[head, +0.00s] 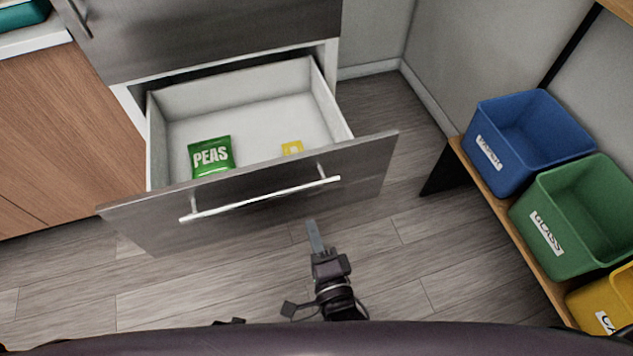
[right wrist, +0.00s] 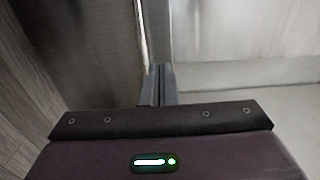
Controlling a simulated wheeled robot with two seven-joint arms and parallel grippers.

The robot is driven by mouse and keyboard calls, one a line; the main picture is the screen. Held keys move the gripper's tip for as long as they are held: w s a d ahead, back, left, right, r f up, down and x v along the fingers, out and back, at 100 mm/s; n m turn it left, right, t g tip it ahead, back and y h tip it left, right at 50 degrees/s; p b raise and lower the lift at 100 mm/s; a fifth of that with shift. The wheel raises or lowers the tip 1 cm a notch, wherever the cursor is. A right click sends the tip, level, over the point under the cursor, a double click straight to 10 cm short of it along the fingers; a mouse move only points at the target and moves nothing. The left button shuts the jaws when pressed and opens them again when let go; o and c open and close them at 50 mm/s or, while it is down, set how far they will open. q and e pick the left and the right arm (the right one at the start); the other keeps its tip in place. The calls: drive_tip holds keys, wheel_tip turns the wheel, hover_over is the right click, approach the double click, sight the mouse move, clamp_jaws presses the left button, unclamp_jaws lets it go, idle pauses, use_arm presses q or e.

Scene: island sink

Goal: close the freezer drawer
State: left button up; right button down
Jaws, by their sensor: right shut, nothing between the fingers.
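The freezer drawer (head: 325,102) is pulled well out of the steel fridge unit in the head view. Its grey front panel (head: 140,226) carries a long light handle bar (head: 262,200). A green bag of peas (head: 210,156) and a small yellow packet (head: 292,148) lie inside. My right gripper (head: 312,230) is shut and empty, in front of the panel, below the right part of the handle. In the right wrist view its fingers (right wrist: 159,80) are together, in front of a dark surface and a pale one. I cannot tell whether they touch the panel. My left gripper is not seen.
On the right, a blue bin (head: 510,165), a green bin (head: 570,235) and a yellow bin (head: 600,305) stand on a wooden shelf (head: 500,215). A wooden cabinet (head: 70,130) is left of the drawer. Wood floor (head: 400,240) lies clear between the drawer and the bins.

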sight(291, 166)
drive_tip(key=x, duration=1.4)
